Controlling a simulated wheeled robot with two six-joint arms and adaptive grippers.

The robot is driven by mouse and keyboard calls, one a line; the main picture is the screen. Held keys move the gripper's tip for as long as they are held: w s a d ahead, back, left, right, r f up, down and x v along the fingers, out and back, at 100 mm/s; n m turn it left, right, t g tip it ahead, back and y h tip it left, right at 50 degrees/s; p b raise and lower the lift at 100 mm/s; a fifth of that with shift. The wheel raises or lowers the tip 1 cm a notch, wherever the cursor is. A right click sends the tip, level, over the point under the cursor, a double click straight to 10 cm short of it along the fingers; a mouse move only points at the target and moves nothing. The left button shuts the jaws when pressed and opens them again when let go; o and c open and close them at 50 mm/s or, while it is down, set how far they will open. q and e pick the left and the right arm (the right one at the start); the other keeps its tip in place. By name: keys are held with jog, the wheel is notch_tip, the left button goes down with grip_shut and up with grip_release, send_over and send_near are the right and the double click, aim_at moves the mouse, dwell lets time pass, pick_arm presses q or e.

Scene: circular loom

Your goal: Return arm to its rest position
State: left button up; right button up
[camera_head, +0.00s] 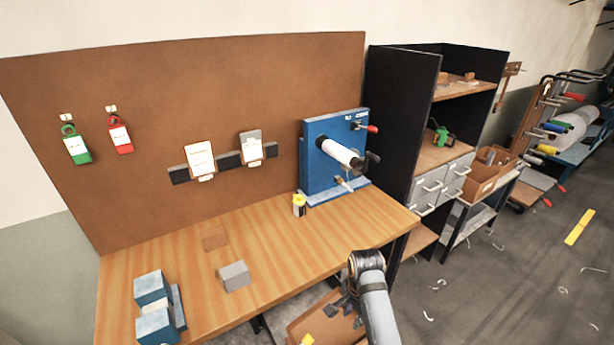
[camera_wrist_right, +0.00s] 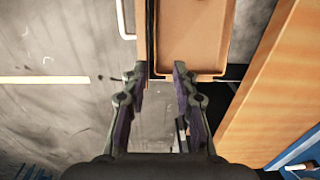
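My right arm comes in at the bottom of the head view, in front of the table's front edge. Its gripper (camera_head: 343,304) points down and to the left, below the tabletop level. In the right wrist view the gripper's two dark fingers (camera_wrist_right: 160,76) stand apart with nothing between them; it is open and empty. My left arm and gripper are not in view.
The wooden table (camera_head: 330,240) carries a blue machine (camera_head: 325,170), a grey block (camera_head: 234,276) and blue blocks (camera_head: 152,287). A brown bin (camera_wrist_right: 191,40) lies below and ahead of the right fingers. A black shelf (camera_head: 402,110) stands right of the table. Floor at right is open.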

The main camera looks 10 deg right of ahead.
jog(key=s+d+r+n+t+h, duration=0.1)
jog(key=s+d+r+n+t, duration=0.15)
jog(key=s+n, duration=0.5)
jog(key=s+d+r+n+t, duration=0.1)
jog(key=s+d+r+n, duration=0.1)
jog(key=s+d+n, duration=0.4)
notch_tip(320, 180, down, 30)
jog(key=s+g+b, duration=0.2)
jog(key=s+b, duration=0.1)
jog(key=b, duration=0.2)
jog(key=s+f+b, duration=0.2)
jog(key=s+f, duration=0.7)
jog(key=f, duration=0.3)
jog(key=s+d+f+b, duration=0.1)
jog(key=s+f+b, duration=0.2)
jog(key=s+f, duration=0.7)
jog(key=shift+s+d+f+g, duration=0.2)
jog(key=shift+d+f+g, duration=0.15)
jog(key=shift+f, duration=0.55)
